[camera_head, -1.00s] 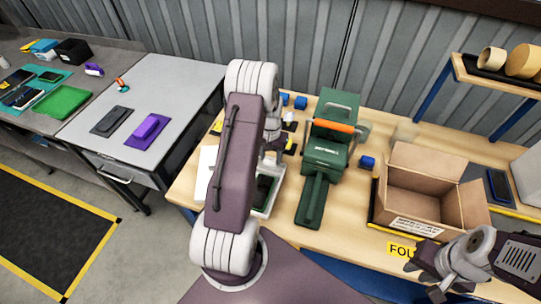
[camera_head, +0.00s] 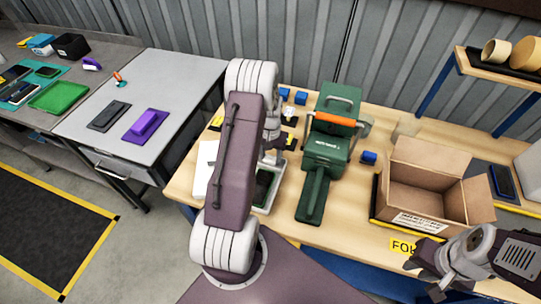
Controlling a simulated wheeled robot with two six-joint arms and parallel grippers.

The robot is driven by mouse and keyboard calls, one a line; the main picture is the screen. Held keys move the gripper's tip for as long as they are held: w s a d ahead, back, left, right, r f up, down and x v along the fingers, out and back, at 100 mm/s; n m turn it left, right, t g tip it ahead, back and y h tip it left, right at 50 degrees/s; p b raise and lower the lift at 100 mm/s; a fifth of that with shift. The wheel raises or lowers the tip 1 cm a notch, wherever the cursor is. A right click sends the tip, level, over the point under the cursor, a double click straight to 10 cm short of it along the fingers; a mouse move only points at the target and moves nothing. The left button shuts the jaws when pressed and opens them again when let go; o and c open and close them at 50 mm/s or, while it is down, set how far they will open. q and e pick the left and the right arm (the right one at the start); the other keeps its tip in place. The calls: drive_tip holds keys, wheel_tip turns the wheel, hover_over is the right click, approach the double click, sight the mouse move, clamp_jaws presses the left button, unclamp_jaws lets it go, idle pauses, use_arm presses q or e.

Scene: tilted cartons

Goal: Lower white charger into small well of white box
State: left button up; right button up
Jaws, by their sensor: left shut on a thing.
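The white box (camera_head: 270,199) stands on the wooden bench, mostly behind my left arm. A dark phone-like slab (camera_head: 262,187) lies in its visible part. The small well cannot be made out. My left gripper (camera_head: 280,143) is over the bench at the box's far end, largely covered by its own arm. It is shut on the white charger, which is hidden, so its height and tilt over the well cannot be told. My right gripper (camera_head: 424,276) is open and empty at the bench's front edge, below the carton.
A green machine with an orange handle (camera_head: 333,119) stands right of the box. An open brown carton (camera_head: 428,200) is further right. A white panel (camera_head: 203,167) lies left of the box. Small blue blocks (camera_head: 300,98) lie behind. A grey table (camera_head: 185,85) stands left.

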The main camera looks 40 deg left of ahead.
use_arm(q)
drive_tip(key=shift+f+b, duration=0.5)
drive_tip(key=shift+f, duration=0.35)
idle(0.5)
drive_tip(key=o, duration=1.4)
drive_tip(key=shift+o, duration=0.2)
drive_tip(key=shift+c, duration=0.3)
drive_tip(key=shift+c, duration=1.1)
